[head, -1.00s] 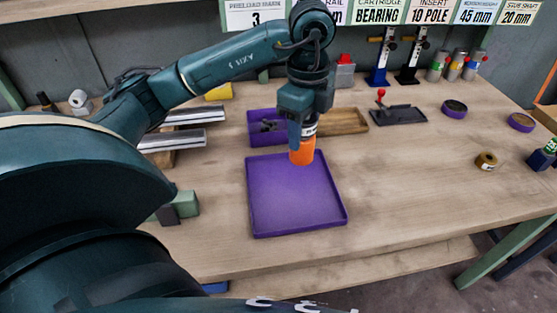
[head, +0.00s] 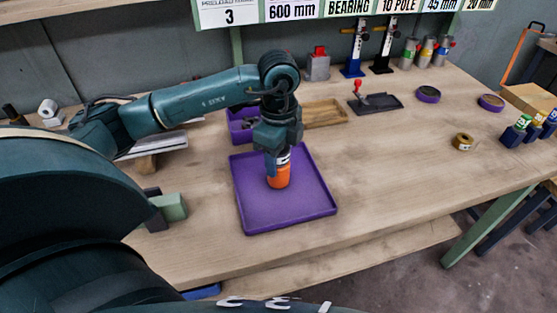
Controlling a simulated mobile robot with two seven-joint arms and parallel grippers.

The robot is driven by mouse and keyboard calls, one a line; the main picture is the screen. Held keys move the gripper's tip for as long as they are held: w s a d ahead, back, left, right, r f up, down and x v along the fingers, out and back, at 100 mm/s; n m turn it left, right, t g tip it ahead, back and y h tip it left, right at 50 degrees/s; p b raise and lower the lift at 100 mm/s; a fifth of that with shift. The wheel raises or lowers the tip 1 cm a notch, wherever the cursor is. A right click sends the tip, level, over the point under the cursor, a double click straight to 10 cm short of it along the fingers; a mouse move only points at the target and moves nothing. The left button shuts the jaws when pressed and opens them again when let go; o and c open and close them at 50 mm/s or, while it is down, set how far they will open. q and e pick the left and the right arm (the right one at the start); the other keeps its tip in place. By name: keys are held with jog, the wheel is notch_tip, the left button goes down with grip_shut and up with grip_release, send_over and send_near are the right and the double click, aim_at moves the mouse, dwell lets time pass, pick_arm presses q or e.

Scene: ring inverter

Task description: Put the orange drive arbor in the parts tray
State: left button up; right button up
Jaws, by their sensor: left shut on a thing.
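The orange drive arbor (head: 279,178) is upright in my left gripper (head: 277,160), which is shut on it around its pale upper part. The arbor is over the inner floor of the purple parts tray (head: 292,217), toward its back half. I cannot tell whether its lower end touches the tray floor. The tray lies flat on the wooden bench and otherwise looks empty. My right gripper is not in view.
Behind the tray are a purple bin (head: 241,128) with dark parts and a wooden tray (head: 325,113). A dark plate with a red knob (head: 377,102) lies farther right. A brass-coloured ring (head: 462,142) is on the right. The bench right of the tray is clear.

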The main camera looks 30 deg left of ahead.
pick_arm(q)
jog(key=shift+f, duration=0.6)
jog(key=shift+f, duration=0.1)
jog(key=o, duration=1.3)
jog(key=shift+f, duration=0.1)
jog(key=shift+c, duration=0.2)
notch_tip(320, 180, up, 12)
jog(key=shift+r+p, duration=0.2)
jog(key=shift+p, duration=0.1)
